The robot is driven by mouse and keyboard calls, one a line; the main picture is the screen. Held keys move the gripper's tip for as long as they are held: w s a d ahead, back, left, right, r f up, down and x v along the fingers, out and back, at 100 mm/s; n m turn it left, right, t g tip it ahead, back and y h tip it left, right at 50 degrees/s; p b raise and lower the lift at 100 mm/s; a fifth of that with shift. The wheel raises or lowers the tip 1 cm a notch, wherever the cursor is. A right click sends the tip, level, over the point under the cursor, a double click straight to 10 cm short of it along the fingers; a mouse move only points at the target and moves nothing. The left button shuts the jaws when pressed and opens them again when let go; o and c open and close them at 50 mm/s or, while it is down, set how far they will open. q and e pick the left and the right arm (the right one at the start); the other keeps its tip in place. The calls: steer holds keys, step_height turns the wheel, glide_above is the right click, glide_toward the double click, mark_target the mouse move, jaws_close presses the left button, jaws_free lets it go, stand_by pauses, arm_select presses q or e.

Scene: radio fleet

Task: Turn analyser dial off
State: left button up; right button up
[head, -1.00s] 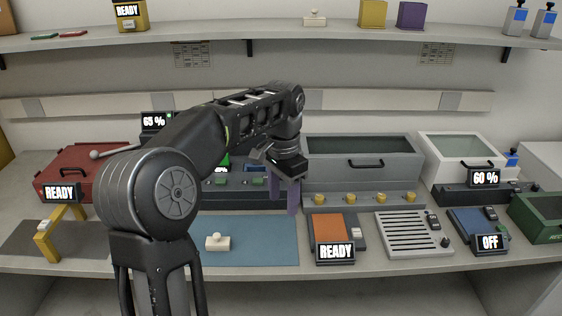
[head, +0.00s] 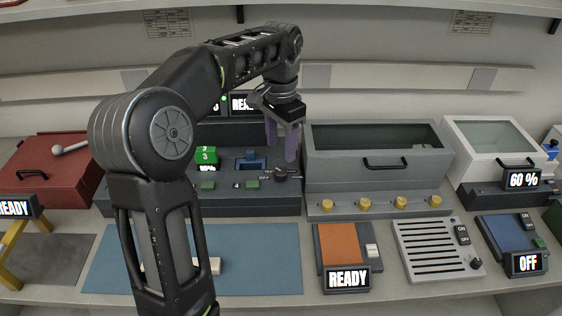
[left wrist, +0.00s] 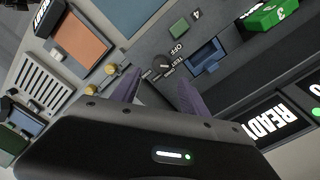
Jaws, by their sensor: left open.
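The analyser (head: 240,205) is a dark grey machine with a lit READY screen (head: 243,103), partly behind my left arm. Its black dial (head: 281,174) is at the right end of the front panel. In the left wrist view the dial (left wrist: 160,63) has OFF and TEST labels and a further label beside it; I cannot tell which its pointer faces. My left gripper (head: 282,158) points down, open and empty, with its purple fingers just above and behind the dial. In the left wrist view the dial appears between and beyond the fingertips (left wrist: 155,88). My right gripper is not in view.
A grey lidded box (head: 345,178) with several yellow knobs stands close to the right. A green block marked 3 (head: 206,156), a blue socket (head: 252,160) and green buttons (head: 252,184) are on the analyser. A blue mat (head: 260,270) lies in front.

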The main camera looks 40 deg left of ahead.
mark_target(281, 171)
arm_select(q)
steer(key=shift+f, duration=0.45)
step_height(281, 171, down, 7)
steer(key=shift+b, duration=0.65)
steer(key=shift+c, duration=0.4)
jaws_close()
